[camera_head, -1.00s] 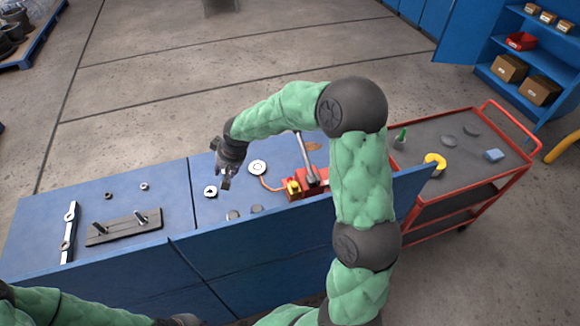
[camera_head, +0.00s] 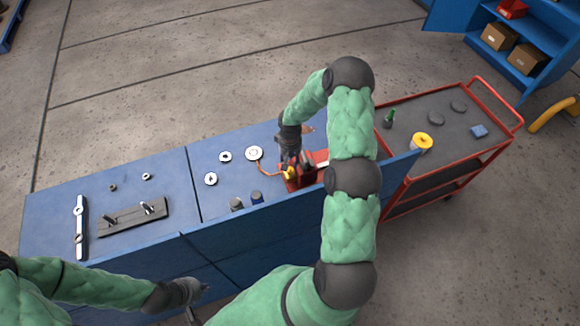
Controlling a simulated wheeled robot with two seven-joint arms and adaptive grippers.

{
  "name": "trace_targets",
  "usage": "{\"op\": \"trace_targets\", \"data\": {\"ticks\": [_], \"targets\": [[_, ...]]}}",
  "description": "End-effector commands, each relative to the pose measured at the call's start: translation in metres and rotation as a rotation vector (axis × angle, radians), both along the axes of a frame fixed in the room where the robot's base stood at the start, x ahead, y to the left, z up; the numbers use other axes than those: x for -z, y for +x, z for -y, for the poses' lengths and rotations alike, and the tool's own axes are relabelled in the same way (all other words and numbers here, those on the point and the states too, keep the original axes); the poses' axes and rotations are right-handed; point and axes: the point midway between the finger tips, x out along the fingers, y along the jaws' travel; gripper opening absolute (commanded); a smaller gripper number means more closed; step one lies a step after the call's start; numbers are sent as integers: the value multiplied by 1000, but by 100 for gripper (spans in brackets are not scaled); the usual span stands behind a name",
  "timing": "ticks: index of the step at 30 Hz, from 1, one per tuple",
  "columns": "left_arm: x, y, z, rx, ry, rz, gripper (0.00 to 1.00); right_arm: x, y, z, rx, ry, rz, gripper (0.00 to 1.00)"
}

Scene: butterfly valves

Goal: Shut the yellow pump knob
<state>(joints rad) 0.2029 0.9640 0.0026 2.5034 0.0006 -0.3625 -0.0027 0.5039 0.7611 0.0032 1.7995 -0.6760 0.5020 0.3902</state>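The red pump (camera_head: 303,182) stands on the right part of the blue bench. Its small yellow knob (camera_head: 289,175) shows at the pump's left end, partly covered by my gripper. My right gripper (camera_head: 295,164) points down over that end of the pump, close to the knob. Whether its fingers touch the knob, and how far apart they are, I cannot tell. My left gripper (camera_head: 192,308) is low in the picture in front of the bench, away from the pump; its fingers are too unclear to judge.
A white gauge (camera_head: 254,153) joins the pump by an orange hose. Flat rings (camera_head: 211,179) and dark cylinders (camera_head: 237,204) stand near it. A plate with pegs (camera_head: 133,217) lies left. A red cart (camera_head: 490,149) stands right, behind my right arm.

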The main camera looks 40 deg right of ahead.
Motion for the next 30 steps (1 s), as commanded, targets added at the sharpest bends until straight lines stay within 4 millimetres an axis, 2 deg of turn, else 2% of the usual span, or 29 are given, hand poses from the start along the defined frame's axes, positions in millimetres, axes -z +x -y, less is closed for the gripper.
{"op": "trace_targets", "data": {"ticks": [6,12,25,26,27,30], "targets": [[-8,0,0,0,0,0,0,33,-1,-1,-1,2,-3,39],[-11,0,0,0,0,1,0,52,0,0,0,1,0,39],[-12,0,0,0,0,1,0,60,0,0,0,-1,2,39],[-12,0,0,0,0,1,0,60,0,0,0,-1,2,37],[-12,0,0,0,0,1,0,60,0,0,0,-1,2,25],[-12,0,0,0,0,1,0,60,0,0,0,1,1,0]]}}
